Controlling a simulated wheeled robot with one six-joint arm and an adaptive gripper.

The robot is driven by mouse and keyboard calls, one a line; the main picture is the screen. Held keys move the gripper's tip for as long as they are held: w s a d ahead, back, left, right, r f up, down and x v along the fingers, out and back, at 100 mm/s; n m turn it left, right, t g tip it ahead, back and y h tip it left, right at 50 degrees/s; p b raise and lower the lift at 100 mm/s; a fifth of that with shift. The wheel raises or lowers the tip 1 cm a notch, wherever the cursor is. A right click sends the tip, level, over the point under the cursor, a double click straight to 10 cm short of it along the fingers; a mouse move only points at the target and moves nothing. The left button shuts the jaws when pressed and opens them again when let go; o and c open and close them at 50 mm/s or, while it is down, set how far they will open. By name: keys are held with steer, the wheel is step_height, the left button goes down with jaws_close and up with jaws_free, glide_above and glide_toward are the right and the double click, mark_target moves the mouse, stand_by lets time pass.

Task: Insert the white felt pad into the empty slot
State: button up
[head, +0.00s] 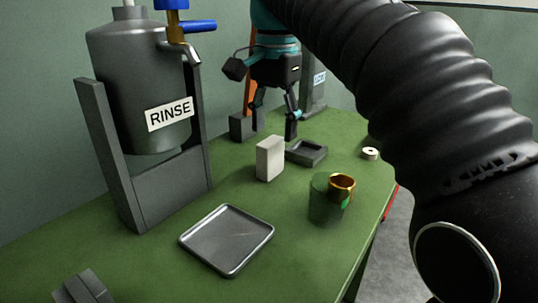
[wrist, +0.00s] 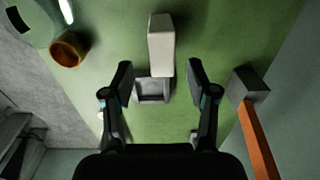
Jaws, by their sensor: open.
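The white felt pad (head: 270,158) is a pale upright block standing on the green table, left of a dark square holder. In the wrist view the pad (wrist: 161,38) is at upper middle, its lower end close to the holder's edge. The holder's slot (head: 306,150) looks empty; it also shows in the wrist view (wrist: 153,90), between and below the fingertips. My gripper (head: 275,112) points down behind the pad and holder. Its two fingers are spread with nothing between them in the wrist view (wrist: 160,72).
A green cup (head: 326,208) with a brass-coloured ring stands front right of the pad. A metal tray (head: 227,240) and the RINSE tank (head: 140,85) are to the left. An orange bar (wrist: 259,140) rises from a dark block (wrist: 249,86) beside my gripper. A small ring (head: 370,153) lies right.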

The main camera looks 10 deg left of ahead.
mark_target(270, 160)
steer(key=shift+s+a, duration=0.3)
steer(key=shift+a, duration=0.25)
steer(key=shift+s+a+f, duration=0.1)
steer(key=shift+f, duration=0.1)
steer(key=shift+d+f+b, duration=0.2)
steer(key=shift+f+b, duration=0.4)
steer(key=shift+f, duration=1.15)
steer(key=shift+d+f+b, duration=0.15)
steer(key=shift+f+b, duration=0.45)
steer(key=shift+f, duration=1.15)
jaws_close()
